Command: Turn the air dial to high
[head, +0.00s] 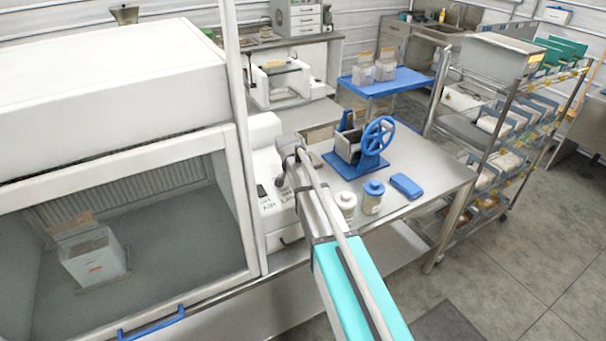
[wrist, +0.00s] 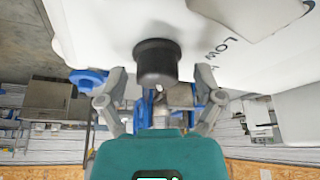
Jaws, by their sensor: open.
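The air dial is a black round knob (wrist: 157,62) on a white panel (wrist: 100,30) in the wrist view. The panel carries the printed word LOW beside it, and the wrist picture appears upside down. My gripper (wrist: 160,82) is open, with one finger on each side of the knob and no clear contact. In the head view my gripper (head: 287,165) is at the white control housing (head: 262,150), near black controls and the labels AIR and LAMP. My arm hides part of the housing there, and I cannot make out the dial's setting.
The hood (head: 100,90) with a glass front stands left of the housing. Right of my arm, the steel bench (head: 430,170) holds a blue-wheeled hopper (head: 372,145), two jars and a blue block (head: 406,186). A wire rack (head: 500,120) stands farther right.

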